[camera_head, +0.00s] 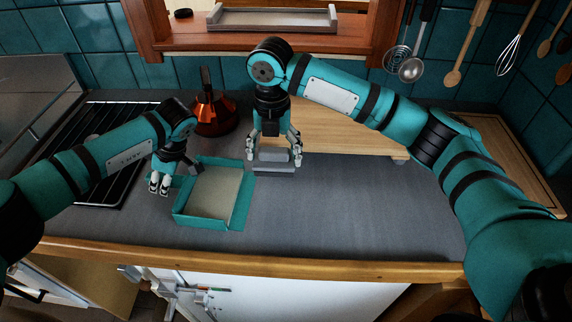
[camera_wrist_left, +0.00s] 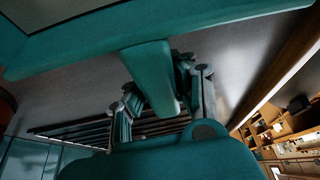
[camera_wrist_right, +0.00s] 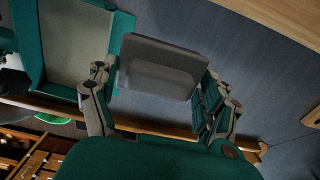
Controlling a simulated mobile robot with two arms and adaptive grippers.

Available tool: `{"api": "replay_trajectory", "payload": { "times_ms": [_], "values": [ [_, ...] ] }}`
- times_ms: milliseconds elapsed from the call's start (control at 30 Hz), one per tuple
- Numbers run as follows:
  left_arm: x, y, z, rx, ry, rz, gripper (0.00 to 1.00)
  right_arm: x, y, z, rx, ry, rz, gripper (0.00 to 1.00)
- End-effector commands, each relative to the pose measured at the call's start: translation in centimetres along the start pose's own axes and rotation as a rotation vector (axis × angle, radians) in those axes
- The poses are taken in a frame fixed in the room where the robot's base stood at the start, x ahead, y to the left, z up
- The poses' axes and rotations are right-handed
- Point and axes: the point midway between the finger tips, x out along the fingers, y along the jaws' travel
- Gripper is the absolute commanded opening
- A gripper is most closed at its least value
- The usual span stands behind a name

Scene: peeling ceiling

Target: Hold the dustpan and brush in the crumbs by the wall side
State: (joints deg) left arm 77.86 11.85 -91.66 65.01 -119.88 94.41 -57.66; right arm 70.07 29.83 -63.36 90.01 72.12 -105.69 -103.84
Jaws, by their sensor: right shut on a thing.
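The teal dustpan (camera_head: 243,188) with a pale inner floor lies on the grey counter, left of centre. My left gripper (camera_head: 159,184) is at its left side. In the left wrist view the dustpan's teal handle (camera_wrist_left: 152,75) lies between the fingers (camera_wrist_left: 165,95); whether they press on it is unclear. My right gripper (camera_head: 274,150) points down, right of the dustpan and close to the wooden board, shut on the grey brush (camera_head: 272,168). The right wrist view shows the brush (camera_wrist_right: 155,75) between the fingers, beside the pan. I cannot make out any crumbs.
A wooden board (camera_head: 340,137) stands behind my right gripper. An orange pot (camera_head: 214,115) and a black stove grate (camera_head: 85,140) are at the left. Utensils hang on the right wall. The counter's front right (camera_head: 370,215) is clear, ending at a wooden edge.

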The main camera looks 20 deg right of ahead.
Motion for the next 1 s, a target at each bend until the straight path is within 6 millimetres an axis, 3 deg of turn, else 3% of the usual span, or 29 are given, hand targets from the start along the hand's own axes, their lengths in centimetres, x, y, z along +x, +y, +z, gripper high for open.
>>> {"api": "replay_trajectory", "payload": {
  "times_ms": [367,400,567,867,1000],
  "values": [
    [0.0,0.0,0.0,0.000,0.000,0.001,0.20,0.0,0.0,0.0,0.000,0.000,0.000,0.24],
    [0.0,0.0,0.0,0.000,0.000,0.001,0.29,0.0,0.0,0.0,0.000,0.000,0.000,0.24],
    [0.0,0.0,0.0,0.000,0.000,0.000,0.50,0.0,0.0,0.0,0.000,0.000,0.000,0.24],
    [-0.2,0.0,0.0,0.000,0.000,0.001,0.51,0.0,0.0,0.0,0.000,0.000,0.000,0.24],
    [-1.5,0.1,0.0,0.000,-0.001,0.004,0.51,0.0,0.0,0.0,0.000,0.000,0.000,0.24]
  ]
}}
